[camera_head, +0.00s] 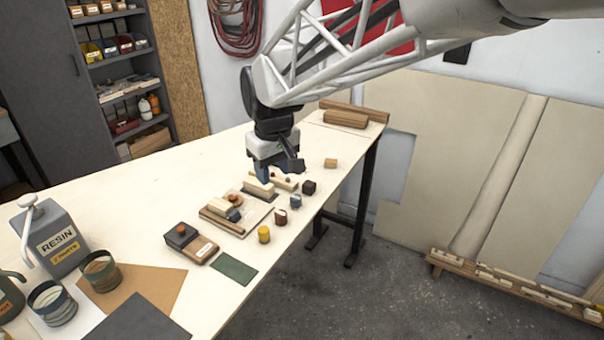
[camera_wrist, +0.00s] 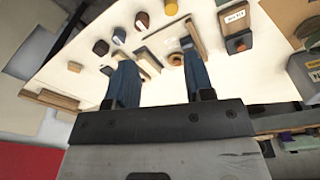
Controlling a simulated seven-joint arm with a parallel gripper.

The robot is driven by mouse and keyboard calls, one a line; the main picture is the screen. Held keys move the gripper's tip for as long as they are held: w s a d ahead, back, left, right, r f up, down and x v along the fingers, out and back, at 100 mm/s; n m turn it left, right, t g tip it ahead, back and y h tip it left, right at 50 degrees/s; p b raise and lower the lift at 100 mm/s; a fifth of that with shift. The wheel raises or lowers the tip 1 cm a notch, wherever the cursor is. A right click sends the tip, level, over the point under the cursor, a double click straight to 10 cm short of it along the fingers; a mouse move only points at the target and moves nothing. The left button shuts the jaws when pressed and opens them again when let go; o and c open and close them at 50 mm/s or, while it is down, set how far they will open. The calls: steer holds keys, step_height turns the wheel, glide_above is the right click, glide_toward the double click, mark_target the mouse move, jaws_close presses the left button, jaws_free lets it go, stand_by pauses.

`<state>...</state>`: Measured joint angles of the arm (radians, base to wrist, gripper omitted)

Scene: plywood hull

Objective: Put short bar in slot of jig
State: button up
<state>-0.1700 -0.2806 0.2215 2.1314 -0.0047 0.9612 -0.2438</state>
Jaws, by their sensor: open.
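My gripper (camera_head: 277,172) is open above the table, with its blue fingers pointing down; they also show in the wrist view (camera_wrist: 160,88). Below it in the head view, a cream block (camera_head: 258,188) sits on a dark base beside a pale board (camera_head: 258,217). A wooden bar (camera_head: 221,222) and small blocks are on that board; the bar also shows in the wrist view (camera_wrist: 196,38). I cannot tell for sure which piece is the short bar or where the jig's slot is. Nothing shows held between the fingers.
A yellow cylinder (camera_head: 264,234), a blue one (camera_head: 296,201), a dark block (camera_head: 309,187) and a tan block (camera_head: 330,163) line the right edge. The table's far left part is clear.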

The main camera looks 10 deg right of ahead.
steer(key=s+d+f+m, duration=0.1)
steer(key=s+d, duration=0.3)
steer(key=s, duration=0.7)
steer(key=s+d+m+t, duration=0.1)
steer(key=s+d+m, duration=0.3)
steer(key=s, duration=0.7)
steer(key=shift+s+d+f, duration=0.15)
steer(key=shift+d+f, duration=0.2)
steer(key=shift+d, duration=0.25)
steer(key=shift+c, duration=0.3)
